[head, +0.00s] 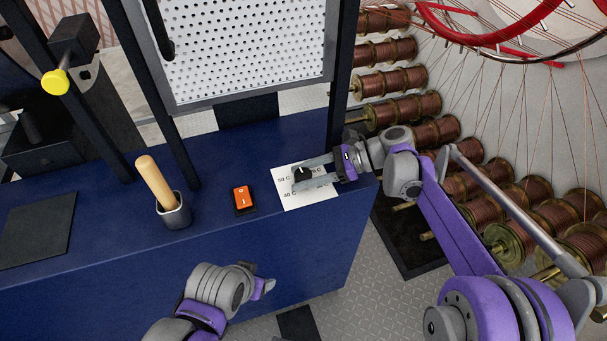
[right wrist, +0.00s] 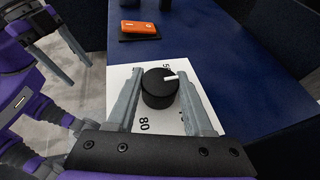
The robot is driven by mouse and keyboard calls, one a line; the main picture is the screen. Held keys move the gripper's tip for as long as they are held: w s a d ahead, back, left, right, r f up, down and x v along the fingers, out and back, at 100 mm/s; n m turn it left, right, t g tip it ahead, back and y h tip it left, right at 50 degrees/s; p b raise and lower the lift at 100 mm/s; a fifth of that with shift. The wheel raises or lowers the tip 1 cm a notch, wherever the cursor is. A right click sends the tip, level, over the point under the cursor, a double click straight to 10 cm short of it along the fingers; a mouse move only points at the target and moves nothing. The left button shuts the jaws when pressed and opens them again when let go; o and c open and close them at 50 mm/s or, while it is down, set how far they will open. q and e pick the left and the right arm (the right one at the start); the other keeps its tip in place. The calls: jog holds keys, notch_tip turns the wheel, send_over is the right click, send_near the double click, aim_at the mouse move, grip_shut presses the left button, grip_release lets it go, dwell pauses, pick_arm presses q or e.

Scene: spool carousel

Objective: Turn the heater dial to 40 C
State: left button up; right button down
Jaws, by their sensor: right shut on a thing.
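The heater dial (head: 302,175) is a black round knob on a white label plate (head: 312,197) near the right end of the blue bench top. My right gripper (head: 301,176) is shut on it. In the right wrist view the fingers stand on either side of the dial (right wrist: 158,92), and its white pointer (right wrist: 172,76) aims right, near the right finger. The head view shows "50 C" and "40 C" on the plate's left part; the fingers hide other marks. My left gripper (head: 265,287) is empty in front of the bench; its fingers look apart in the right wrist view (right wrist: 68,55).
An orange rocker switch (head: 242,197) sits left of the plate. Further left are a wooden-handled tool in a grey cup (head: 174,215) and a dark mat (head: 38,230). A perforated panel (head: 245,50) stands behind. Copper spools (head: 470,182) fill the right side.

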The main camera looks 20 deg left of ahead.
jog(key=shift+n+g+h, duration=0.3)
jog(key=shift+n+g, duration=0.2)
dwell(0.3)
jog(key=shift+c, duration=1.5)
grip_release()
